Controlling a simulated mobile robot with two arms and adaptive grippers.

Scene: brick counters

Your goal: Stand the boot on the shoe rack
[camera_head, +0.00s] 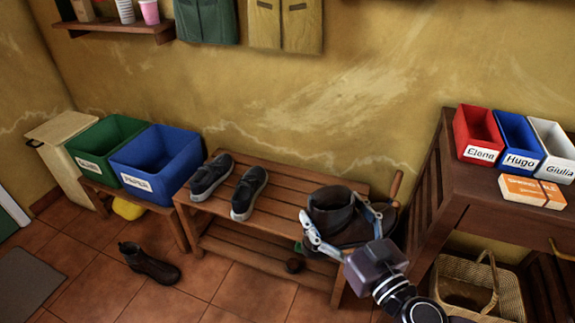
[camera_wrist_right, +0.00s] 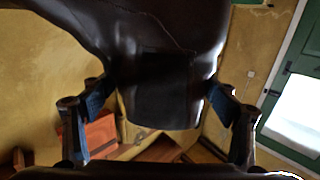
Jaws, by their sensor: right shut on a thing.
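My right gripper (camera_head: 340,222) is shut on a dark brown boot (camera_head: 331,213), with one finger on each side of it. The boot is over the right end of the wooden shoe rack (camera_head: 283,198); I cannot tell whether it touches the top slats. In the right wrist view the boot (camera_wrist_right: 165,85) fills the upper middle between the fingers (camera_wrist_right: 160,115). Another dark boot (camera_head: 150,265) stands on the floor in front of the rack. Two dark sneakers (camera_head: 210,176) (camera_head: 248,192) sit on the rack's top at the left. My left gripper is not in view.
A green bin (camera_head: 105,140) and a blue bin (camera_head: 160,152) stand left of the rack. At right, a dark wooden counter (camera_head: 500,200) holds red, blue and white boxes and orange cartons (camera_head: 533,191). A wicker basket (camera_head: 487,287) is below it.

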